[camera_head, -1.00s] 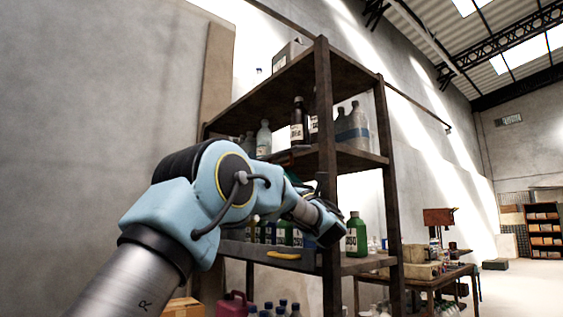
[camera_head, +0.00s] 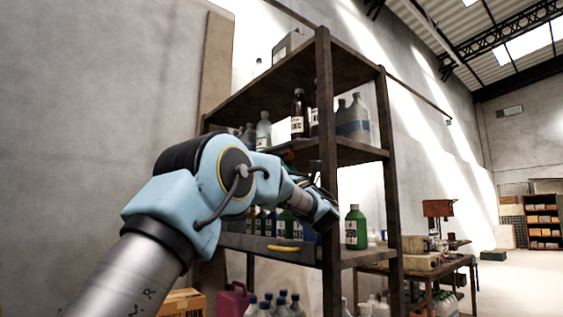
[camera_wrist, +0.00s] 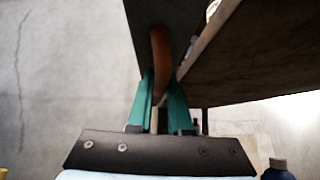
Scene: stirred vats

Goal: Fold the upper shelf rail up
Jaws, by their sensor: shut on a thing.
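My gripper's green fingers (camera_wrist: 163,88) are shut on the orange-brown handle (camera_wrist: 160,50) of the upper shelf rail, a dark flat bar (camera_wrist: 158,14) in the wrist view. In the head view, my wrist (camera_head: 312,205) is in front of the shelf rack. A small reddish patch at the upper shelf's front edge, just above my arm, may be the same handle. Most of the upper rail and my fingers are hidden behind my arm there, so the rail's angle cannot be told.
The lower shelf has a grey front rail (camera_head: 255,245) with a yellow handle (camera_head: 284,248). Bottles stand on both shelves, including a green one (camera_head: 355,229) near the right post (camera_head: 328,160). More bottles, a magenta jug (camera_head: 233,299) and a box (camera_head: 184,302) are below. A workbench (camera_head: 440,268) stands at right.

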